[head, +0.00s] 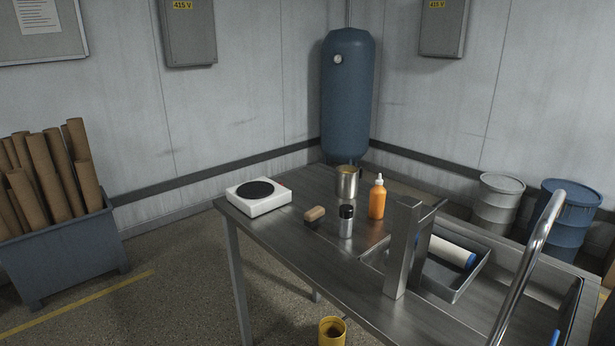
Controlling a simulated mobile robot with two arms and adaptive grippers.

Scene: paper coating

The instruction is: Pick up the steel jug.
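A steel jug (346,184) stands upright near the far edge of the metal table, with something yellowish showing at its open top. An orange squeeze bottle with a white tip stands just to its right, and a small clear-grey bottle with a black cap stands in front of it. The jug's body is mostly unobstructed from here. Neither of my grippers shows in the head view, and nothing is touching the jug.
The table (285,231) also holds a white hot plate (259,197), a brown block (315,213), the orange bottle (377,200), the black-capped bottle (346,222), a steel upright (402,250) and a tray (468,281) with a roller. A curved rail (529,260) rises at right.

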